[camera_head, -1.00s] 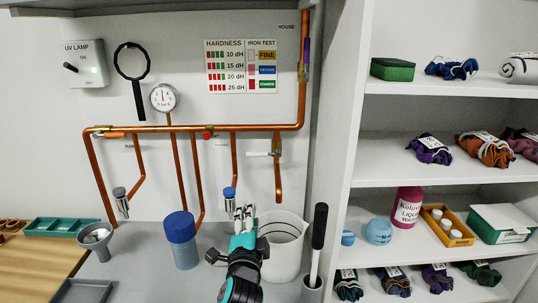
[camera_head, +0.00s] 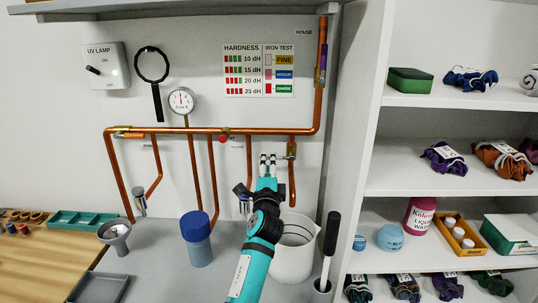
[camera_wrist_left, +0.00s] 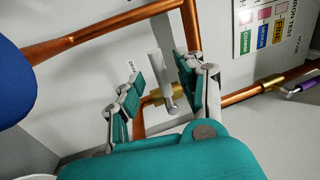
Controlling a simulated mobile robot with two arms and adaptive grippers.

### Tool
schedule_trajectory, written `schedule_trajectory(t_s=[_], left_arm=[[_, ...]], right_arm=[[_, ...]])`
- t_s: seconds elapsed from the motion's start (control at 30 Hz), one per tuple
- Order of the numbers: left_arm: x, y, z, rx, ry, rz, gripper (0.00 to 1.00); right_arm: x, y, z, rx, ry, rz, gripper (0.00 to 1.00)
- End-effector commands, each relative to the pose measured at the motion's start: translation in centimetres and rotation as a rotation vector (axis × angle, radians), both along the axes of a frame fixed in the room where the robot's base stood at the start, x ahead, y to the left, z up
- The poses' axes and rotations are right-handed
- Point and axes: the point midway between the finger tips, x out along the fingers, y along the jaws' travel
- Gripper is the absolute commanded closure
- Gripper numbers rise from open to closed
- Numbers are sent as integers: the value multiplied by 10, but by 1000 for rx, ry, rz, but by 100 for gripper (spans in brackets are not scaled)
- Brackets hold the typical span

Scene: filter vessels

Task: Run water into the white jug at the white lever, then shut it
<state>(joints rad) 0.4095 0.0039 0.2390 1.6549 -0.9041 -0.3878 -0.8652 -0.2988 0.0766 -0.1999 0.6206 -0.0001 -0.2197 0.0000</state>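The white lever (camera_wrist_left: 158,70) sits on a brass valve on a copper pipe. In the left wrist view it lies between the fingers of my left gripper (camera_wrist_left: 158,90), which are apart on either side of it. In the head view my left gripper (camera_head: 268,160) is raised in front of the lever and hides it, beside the brass valve (camera_head: 291,151). I cannot tell whether a finger touches the lever. The white jug (camera_head: 293,262) stands upright on the grey counter below the pipe's open end (camera_head: 292,202). No water stream shows. My right gripper is out of view.
A blue-lidded vessel (camera_head: 197,240) and a grey funnel (camera_head: 115,237) stand left of my arm. A black-handled tool (camera_head: 329,235) stands in a holder right of the jug. White shelves (camera_head: 430,187) with yarn and bottles bound the right side.

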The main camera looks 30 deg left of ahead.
Motion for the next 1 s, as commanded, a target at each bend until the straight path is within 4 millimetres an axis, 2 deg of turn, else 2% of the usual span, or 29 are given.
schedule_trajectory(t_s=[0.1, 0.23, 0.6, 0.9, 1.0], left_arm=[[16, 10, 5, 0, 0, 1, 62], [26, 16, 6, -2, 0, 1, 62], [30, 19, 6, -1, 0, 0, 62], [30, 18, 6, -1, 0, 0, 100], [30, 18, 6, -1, 0, 0, 100]], right_arm=[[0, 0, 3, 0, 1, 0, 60], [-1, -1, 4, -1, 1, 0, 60], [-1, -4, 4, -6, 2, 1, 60], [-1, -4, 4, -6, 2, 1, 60], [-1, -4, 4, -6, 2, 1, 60]])
